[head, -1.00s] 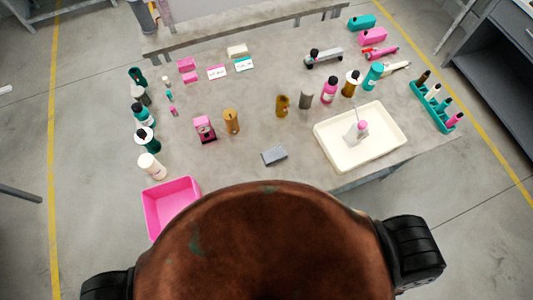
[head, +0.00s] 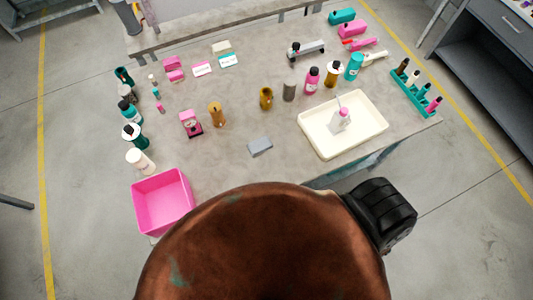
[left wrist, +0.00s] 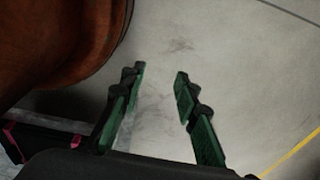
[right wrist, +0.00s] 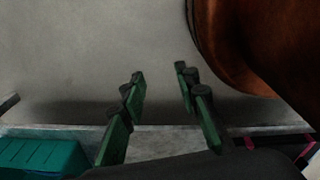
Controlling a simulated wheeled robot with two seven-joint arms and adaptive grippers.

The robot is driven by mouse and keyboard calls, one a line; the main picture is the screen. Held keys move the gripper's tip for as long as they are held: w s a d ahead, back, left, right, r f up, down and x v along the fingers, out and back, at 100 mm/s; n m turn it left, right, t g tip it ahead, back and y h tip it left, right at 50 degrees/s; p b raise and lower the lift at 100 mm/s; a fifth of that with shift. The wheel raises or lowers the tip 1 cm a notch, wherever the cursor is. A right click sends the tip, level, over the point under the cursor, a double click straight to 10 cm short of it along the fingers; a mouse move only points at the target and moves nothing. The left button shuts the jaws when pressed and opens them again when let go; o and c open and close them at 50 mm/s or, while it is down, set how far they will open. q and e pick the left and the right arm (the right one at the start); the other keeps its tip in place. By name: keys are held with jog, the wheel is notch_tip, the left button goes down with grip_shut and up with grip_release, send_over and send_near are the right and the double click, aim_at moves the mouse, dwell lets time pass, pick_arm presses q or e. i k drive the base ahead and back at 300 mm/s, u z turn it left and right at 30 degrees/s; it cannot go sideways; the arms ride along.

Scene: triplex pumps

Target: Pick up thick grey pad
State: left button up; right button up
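The thick grey pad (head: 260,146) lies flat on the grey table near its front edge, left of the white tray, in the head view. My left gripper (left wrist: 158,78) shows only in the left wrist view, open and empty above bare floor. My right gripper (right wrist: 158,78) shows only in the right wrist view, open and empty, with floor and a table edge behind it. Neither gripper is near the pad, and the pad shows in neither wrist view.
A white tray (head: 376,141) with a pump bottle (head: 340,119) stands right of the pad. A pink bin (head: 163,203) sits at the front left. A pink dispenser (head: 191,124) and brown bottle (head: 217,115) stand behind left. Table around the pad is clear.

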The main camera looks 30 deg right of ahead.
aim_at(258, 145)
jog(key=k, duration=0.45)
jog(key=z, duration=0.7)
jog(key=i, duration=0.5)
